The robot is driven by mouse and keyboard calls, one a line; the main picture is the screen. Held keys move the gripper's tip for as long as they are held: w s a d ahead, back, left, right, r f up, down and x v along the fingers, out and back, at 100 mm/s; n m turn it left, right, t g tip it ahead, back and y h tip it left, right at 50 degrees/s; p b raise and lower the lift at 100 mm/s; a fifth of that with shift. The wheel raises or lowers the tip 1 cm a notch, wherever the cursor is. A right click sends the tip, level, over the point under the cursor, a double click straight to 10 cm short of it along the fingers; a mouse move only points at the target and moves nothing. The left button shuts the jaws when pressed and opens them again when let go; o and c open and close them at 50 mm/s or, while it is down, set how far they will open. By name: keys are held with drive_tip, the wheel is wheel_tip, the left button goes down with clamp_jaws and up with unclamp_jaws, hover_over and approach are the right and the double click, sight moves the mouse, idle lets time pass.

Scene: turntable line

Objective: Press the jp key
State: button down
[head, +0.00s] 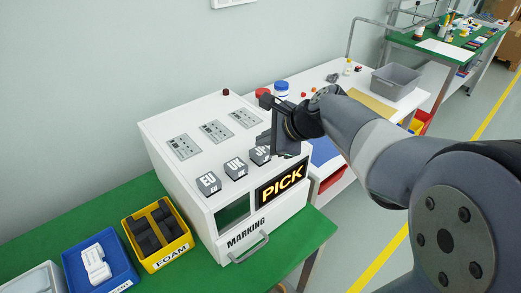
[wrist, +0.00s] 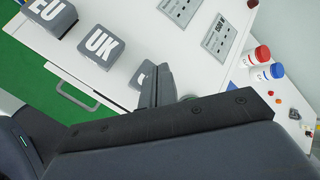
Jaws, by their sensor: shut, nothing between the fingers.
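The JP key (head: 260,155) is a dark grey block with white letters on top of the white marking machine (head: 190,121). It is the rightmost of three keys, beside the UK key (head: 236,168) and the EU key (head: 208,184). My gripper (head: 272,118) is shut and empty, over the right end of the key row. In the wrist view the JP key (wrist: 140,76) is mostly hidden behind my shut fingers (wrist: 157,85). I cannot tell whether the fingertips touch it. The UK key (wrist: 102,45) and EU key (wrist: 50,14) show clear to the left.
The machine has a lit PICK display (head: 281,185) and a MARKING drawer with a handle (head: 249,248). A yellow FOAM bin (head: 158,236) and a blue bin (head: 100,265) stand at left on the green table. Jars (head: 281,90) and a grey bin (head: 397,80) stand behind.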

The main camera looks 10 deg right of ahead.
sight(265, 153)
idle(0.6)
drive_tip(key=shift+f, duration=0.45)
drive_tip(key=shift+f+b, duration=0.55)
drive_tip(key=shift+b, duration=0.1)
idle(0.4)
drive_tip(key=shift+r, duration=0.1)
drive_tip(key=shift+r+p, duration=0.9)
drive_tip(key=shift+p, duration=0.05)
wheel_tip(265, 153, up, 5)
drive_tip(key=p, duration=0.5)
drive_tip(key=shift+r, duration=0.1)
drive_tip(key=shift+f, duration=0.2)
idle(0.4)
